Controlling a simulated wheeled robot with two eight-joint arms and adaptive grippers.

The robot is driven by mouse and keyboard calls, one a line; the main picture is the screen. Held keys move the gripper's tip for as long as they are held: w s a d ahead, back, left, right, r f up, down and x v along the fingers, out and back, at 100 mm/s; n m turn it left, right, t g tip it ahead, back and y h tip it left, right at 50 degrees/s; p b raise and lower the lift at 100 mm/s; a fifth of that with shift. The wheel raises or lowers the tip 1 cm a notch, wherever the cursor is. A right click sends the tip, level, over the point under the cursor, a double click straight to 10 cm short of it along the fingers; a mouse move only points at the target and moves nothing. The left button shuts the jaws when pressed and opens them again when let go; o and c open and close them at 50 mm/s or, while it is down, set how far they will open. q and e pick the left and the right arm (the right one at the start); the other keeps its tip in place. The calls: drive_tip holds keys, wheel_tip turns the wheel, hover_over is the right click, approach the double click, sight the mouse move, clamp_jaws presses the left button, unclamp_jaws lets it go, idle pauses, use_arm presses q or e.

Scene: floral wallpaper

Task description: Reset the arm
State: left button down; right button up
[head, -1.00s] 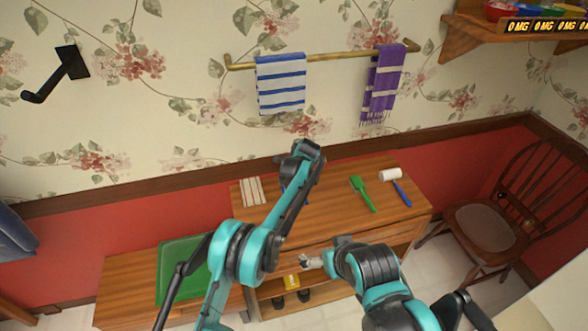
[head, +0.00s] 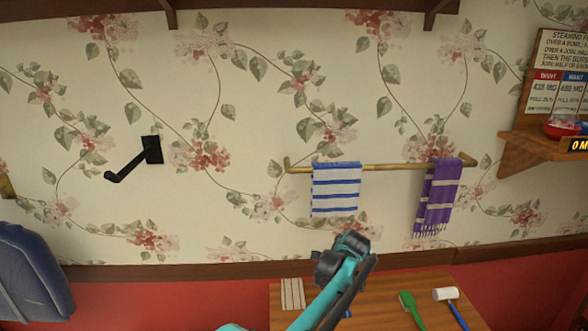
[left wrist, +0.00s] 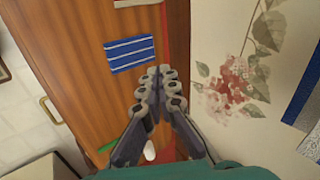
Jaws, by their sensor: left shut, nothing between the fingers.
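My left arm rises from the bottom of the head view, and its dark wrist end (head: 342,260) is in front of the wall above the wooden table. In the left wrist view my left gripper (left wrist: 158,72) is shut, its fingertips together with nothing between them. It is over the tabletop (left wrist: 75,35), near a blue striped cloth (left wrist: 129,54). I cannot tell its exact height above the table. My right gripper and arm are outside both views.
A blue-striped towel (head: 336,190) and a purple towel (head: 436,197) hang on a brass rail (head: 389,166). A black wall hook (head: 152,150) is at left. A striped cloth (head: 292,294), green brush (head: 409,307) and white-headed mallet (head: 445,294) lie on the table. A shelf (head: 545,150) is at right.

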use_arm(q)
drive_tip(key=s+a+r+n+b, duration=0.2)
drive_tip(key=s+a+r+n, duration=0.15)
drive_tip(key=s+a, duration=0.65)
drive_tip(key=s+a+r+n+b, duration=0.1)
drive_tip(key=s+a+r+n, duration=0.35)
drive_tip(key=a, duration=0.95)
drive_tip(key=s+a+f+n, duration=0.2)
drive_tip(key=s+a+f, duration=0.1)
drive_tip(key=s, duration=0.4)
drive_tip(key=s+a+f+n+b, duration=0.1)
drive_tip(key=s+a+f+n, duration=0.2)
drive_tip(key=s, duration=0.5)
drive_tip(key=s+a+f+n+b, duration=0.1)
drive_tip(key=s+a+f+n, duration=0.2)
drive_tip(key=s, duration=0.4)
wheel_tip(320, 180, down, 3)
drive_tip(key=shift+s+a+r, duration=0.2)
drive_tip(key=shift+s+a, duration=0.2)
drive_tip(key=shift+a, duration=0.35)
